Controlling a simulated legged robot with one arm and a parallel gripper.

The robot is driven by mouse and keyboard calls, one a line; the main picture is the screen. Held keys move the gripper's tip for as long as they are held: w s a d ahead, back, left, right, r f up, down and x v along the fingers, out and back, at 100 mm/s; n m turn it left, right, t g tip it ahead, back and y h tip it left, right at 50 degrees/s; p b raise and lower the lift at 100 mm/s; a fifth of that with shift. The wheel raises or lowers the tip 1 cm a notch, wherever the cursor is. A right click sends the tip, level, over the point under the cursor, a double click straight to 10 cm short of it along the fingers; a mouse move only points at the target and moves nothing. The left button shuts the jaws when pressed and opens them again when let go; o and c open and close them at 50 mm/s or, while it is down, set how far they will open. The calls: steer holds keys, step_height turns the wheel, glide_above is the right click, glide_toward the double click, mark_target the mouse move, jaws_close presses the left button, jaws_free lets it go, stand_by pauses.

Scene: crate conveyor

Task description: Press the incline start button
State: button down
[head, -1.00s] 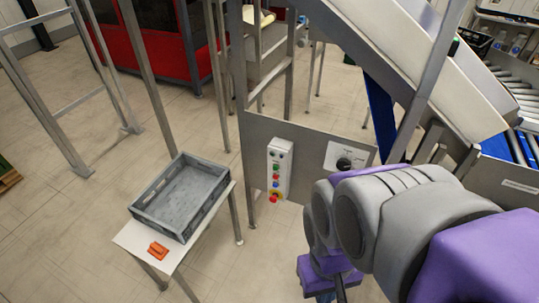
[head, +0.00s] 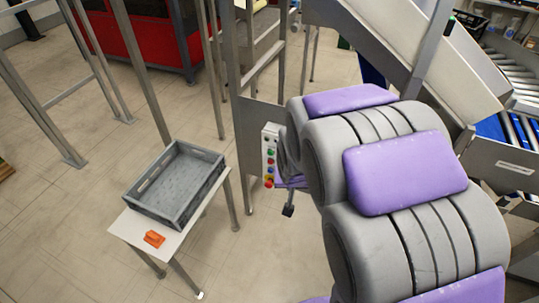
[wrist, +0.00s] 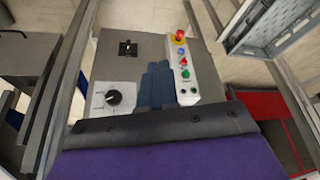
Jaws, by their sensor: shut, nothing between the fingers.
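A white button box (head: 270,141) is fixed to the grey side panel of the incline. In the wrist view, the box (wrist: 207,82) appears upside down, with a red emergency stop on yellow (wrist: 179,37) at the top. Below it are a blue button (wrist: 181,51), a red button (wrist: 183,62) and a green button (wrist: 185,73), then two small black dots. No label there is legible. My gripper (wrist: 157,67) is shut and empty, just left of the buttons. Its distance from the panel is unclear.
A black rotary knob (wrist: 114,97) on a white plate and a black switch (wrist: 127,48) share the panel. A grey crate (head: 150,209) and an orange object (head: 154,239) rest on a small white table (head: 125,228). Steel posts stand nearby.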

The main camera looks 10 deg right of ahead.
mark_target(270, 153)
steer(key=w+f+m+t, duration=0.1)
steer(key=w+f+t, duration=0.2)
steer(key=w+f, duration=0.35)
steer(key=w+f+t, duration=0.2)
steer(key=w+f, duration=0.2)
steer(key=w, duration=0.5)
steer(key=w+a+f+m+t+y+b, duration=0.1)
steer(key=w+a+f+t+y, duration=0.2)
steer(key=a+f+t, duration=0.3)
steer(key=shift+w+f+m+t+y+b, duration=0.35)
steer(key=shift+w+f, duration=0.2)
steer(key=shift+f, duration=1.35)
steer(key=shift+w+d, duration=0.1)
steer(key=shift+w+d+b, duration=0.4)
steer(key=shift+w+d, duration=0.45)
steer(key=shift+w, duration=0.3)
steer(key=shift+w+d+b, duration=0.4)
steer(key=shift+w+d, duration=0.45)
steer(key=shift+w, duration=0.3)
steer(key=shift+w+d+b, duration=0.4)
steer(key=shift+w+d, duration=0.45)
steer(key=shift+w, duration=0.3)
steer(key=shift+w+d, duration=0.1)
steer(key=shift+w+d, duration=0.2)
